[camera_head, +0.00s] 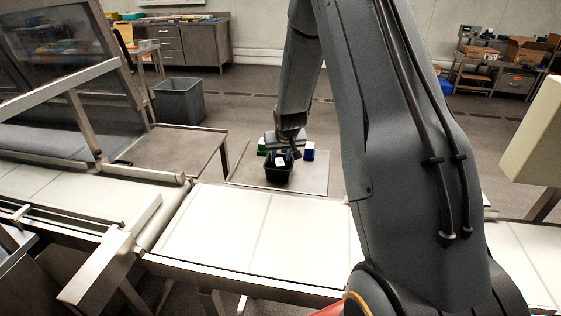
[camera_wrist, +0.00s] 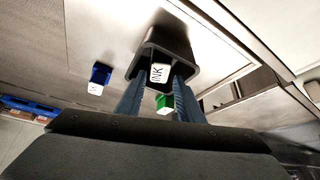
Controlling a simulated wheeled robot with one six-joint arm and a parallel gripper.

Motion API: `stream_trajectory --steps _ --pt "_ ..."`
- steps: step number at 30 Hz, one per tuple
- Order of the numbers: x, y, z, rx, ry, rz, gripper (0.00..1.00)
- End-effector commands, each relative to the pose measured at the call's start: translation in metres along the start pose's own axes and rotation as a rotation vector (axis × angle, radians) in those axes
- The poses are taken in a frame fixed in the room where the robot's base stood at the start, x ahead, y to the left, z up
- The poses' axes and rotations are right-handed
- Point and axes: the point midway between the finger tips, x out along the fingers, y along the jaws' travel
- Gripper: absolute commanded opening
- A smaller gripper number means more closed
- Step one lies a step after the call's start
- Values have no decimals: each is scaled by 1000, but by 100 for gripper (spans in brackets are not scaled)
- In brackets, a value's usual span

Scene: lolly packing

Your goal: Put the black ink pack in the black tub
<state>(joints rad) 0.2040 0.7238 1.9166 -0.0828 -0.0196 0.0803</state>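The black tub (camera_head: 279,179) stands on the low table beyond the conveyor; in the wrist view its open mouth (camera_wrist: 186,46) faces me. The black ink pack's white face (camera_head: 280,161) shows at the tub's mouth. That white INK face is also in the wrist view (camera_wrist: 160,73), between my fingertips; the pack's body is mostly hidden. My gripper (camera_head: 281,156) points down over the tub, its two fingers apart on either side of the pack. They also show in the wrist view (camera_wrist: 160,78). I cannot tell whether they touch the pack.
A green pack (camera_head: 262,149) stands left of the tub and a blue pack (camera_head: 308,154) stands right of it. The pale conveyor (camera_head: 260,238) lies in front, bare. The low tabletop (camera_head: 318,182) is clear right of the tub. A grey bin (camera_head: 180,102) stands on the floor behind left.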

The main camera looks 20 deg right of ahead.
Motion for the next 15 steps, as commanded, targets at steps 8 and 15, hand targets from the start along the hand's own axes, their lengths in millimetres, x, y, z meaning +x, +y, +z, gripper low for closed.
stream_trajectory --steps 8,15 --pt "-55 0 -1 1 1 0 34" --pt "-75 -3 2 -3 -5 -2 34"
